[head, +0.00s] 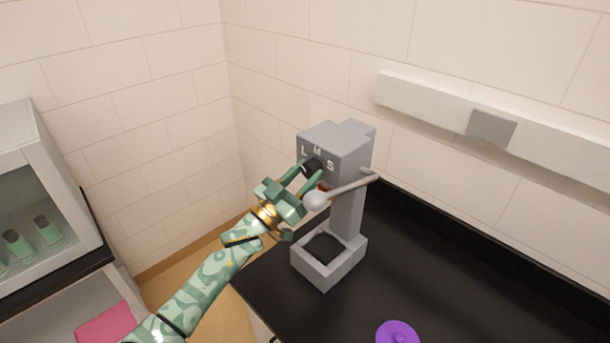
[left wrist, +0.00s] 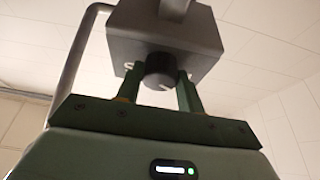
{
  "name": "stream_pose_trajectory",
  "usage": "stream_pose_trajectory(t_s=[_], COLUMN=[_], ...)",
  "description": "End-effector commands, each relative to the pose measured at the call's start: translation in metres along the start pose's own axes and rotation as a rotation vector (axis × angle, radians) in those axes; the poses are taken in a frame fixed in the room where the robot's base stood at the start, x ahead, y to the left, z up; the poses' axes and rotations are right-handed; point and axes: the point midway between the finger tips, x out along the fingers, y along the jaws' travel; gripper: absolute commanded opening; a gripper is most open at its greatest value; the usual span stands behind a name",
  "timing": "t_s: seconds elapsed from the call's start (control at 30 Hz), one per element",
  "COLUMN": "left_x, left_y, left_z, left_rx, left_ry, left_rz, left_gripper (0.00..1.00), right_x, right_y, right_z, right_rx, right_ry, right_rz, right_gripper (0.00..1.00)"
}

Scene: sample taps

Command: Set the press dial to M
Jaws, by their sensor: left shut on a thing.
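The grey press (head: 345,150) stands on the black counter, with the letters L, M and S on its front face. Its black dial (head: 313,167) sits just below the letters. My left gripper (head: 309,172) is shut on the dial, one finger on each side. In the left wrist view the dial (left wrist: 159,68) shows between the two green fingers (left wrist: 160,88), with a small light mark on its face. I cannot tell which letter the dial points to. My right gripper is not in view.
The press lever with its pale ball knob (head: 316,201) sticks out close to my left gripper. A purple disc (head: 397,333) lies on the black counter (head: 425,265). A cabinet with green-filled vials (head: 47,230) stands at the left. The counter right of the press is clear.

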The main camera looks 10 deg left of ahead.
Motion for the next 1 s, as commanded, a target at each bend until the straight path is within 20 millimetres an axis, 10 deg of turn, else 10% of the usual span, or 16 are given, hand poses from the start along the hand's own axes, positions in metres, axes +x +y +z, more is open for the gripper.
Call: stream_pose_trajectory(t_s=[1.0], left_x=[0.001], left_y=[-0.005], left_z=[-0.002], left_rx=[0.735], left_ry=[0.0], left_rz=[0.303], left_gripper=[0.15], right_x=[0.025], right_y=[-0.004], right_z=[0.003], right_rx=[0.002], right_ry=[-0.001], right_rz=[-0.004], right_gripper=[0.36])
